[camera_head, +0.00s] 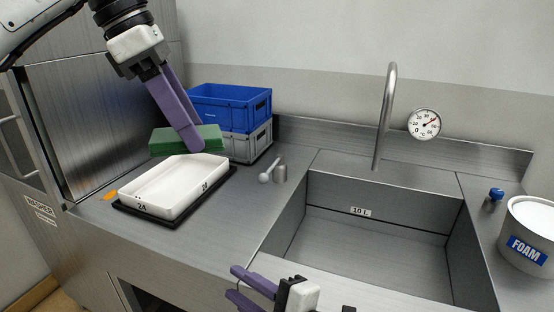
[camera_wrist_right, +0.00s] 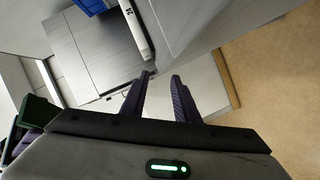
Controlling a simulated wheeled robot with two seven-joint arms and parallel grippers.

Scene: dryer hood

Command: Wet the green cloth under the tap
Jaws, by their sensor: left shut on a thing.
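The green cloth (camera_head: 176,141) is a flat, thick rectangle held in the air just behind and above the white tray. My left gripper (camera_head: 190,140) is shut on the cloth, with its purple fingers pointing down over it. The tap (camera_head: 388,110) is a tall curved metal spout over the steel sink (camera_head: 375,238), which carries a "10 L" mark. No water shows coming from the spout. My right gripper (camera_head: 252,287) is at the bottom edge, in front of the sink. In the right wrist view its fingers (camera_wrist_right: 163,78) are apart with nothing between them.
A white tray (camera_head: 166,203) on a black base stands left of the sink. Blue (camera_head: 232,104) and grey (camera_head: 250,144) crates are stacked behind it. A small metal lever (camera_head: 266,176) is near the sink. A dial (camera_head: 425,123), blue knob (camera_head: 495,194) and foam tub (camera_head: 524,238) are right.

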